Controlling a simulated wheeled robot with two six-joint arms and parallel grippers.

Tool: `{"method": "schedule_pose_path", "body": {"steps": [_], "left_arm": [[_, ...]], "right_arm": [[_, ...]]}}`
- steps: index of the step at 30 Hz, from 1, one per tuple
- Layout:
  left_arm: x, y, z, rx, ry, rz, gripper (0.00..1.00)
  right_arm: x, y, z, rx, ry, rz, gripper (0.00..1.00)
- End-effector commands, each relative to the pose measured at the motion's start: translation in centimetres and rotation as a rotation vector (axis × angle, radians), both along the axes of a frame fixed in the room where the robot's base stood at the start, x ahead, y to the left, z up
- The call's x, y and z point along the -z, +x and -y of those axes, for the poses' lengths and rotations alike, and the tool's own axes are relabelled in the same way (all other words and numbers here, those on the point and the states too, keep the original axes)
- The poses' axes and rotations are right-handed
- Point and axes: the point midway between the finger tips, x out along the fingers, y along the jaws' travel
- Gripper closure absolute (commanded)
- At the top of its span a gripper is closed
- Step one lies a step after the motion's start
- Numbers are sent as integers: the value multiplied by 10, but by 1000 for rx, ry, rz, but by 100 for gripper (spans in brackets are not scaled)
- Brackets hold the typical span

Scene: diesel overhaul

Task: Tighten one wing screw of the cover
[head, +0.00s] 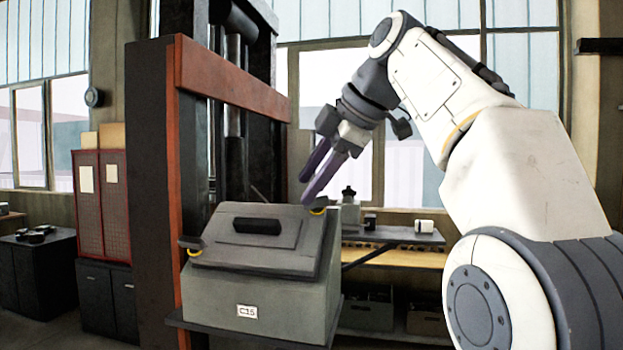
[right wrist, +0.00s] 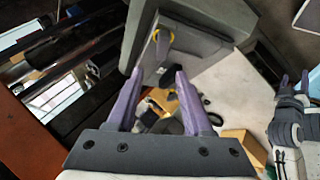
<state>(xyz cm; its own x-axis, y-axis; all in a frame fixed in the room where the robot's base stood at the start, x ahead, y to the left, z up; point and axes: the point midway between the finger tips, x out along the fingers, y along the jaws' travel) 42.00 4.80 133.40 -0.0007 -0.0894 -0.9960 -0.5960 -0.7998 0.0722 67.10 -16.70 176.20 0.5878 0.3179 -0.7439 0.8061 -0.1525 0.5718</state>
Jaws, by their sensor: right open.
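A grey box with a sloped dark cover (head: 212,256) stands on a dark shelf, with a black handle on the cover and a C15 label on its front. A wing screw with a yellow ring (head: 194,252) is at the cover's left edge; another (head: 318,211) is at its upper right corner. My right gripper (head: 304,191) is open, its purple fingers pointing down just above the right screw. In the right wrist view, a dark wing screw (right wrist: 162,40) lies beyond the open, empty fingertips, apart from them. My left gripper (right wrist: 294,80) shows there at the right, fingers apart.
A red and black press frame (head: 152,190) rises at the left of the box. A bench (head: 400,236) with small parts stands behind at the right. A red cabinet (head: 103,205) and a dark cabinet (head: 38,275) stand at the far left.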

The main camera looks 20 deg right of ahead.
Motion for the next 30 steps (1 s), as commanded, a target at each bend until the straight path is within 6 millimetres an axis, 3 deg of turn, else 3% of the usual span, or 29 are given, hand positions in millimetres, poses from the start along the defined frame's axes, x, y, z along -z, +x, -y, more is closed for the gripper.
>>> {"method": "schedule_pose_path", "body": {"steps": [11,30], "left_arm": [[1,0,0,0,0,0,43],[13,0,0,0,0,0,43]], "right_arm": [[1,0,0,1,1,0,49],[21,13,8,2,0,-1,49]]}}
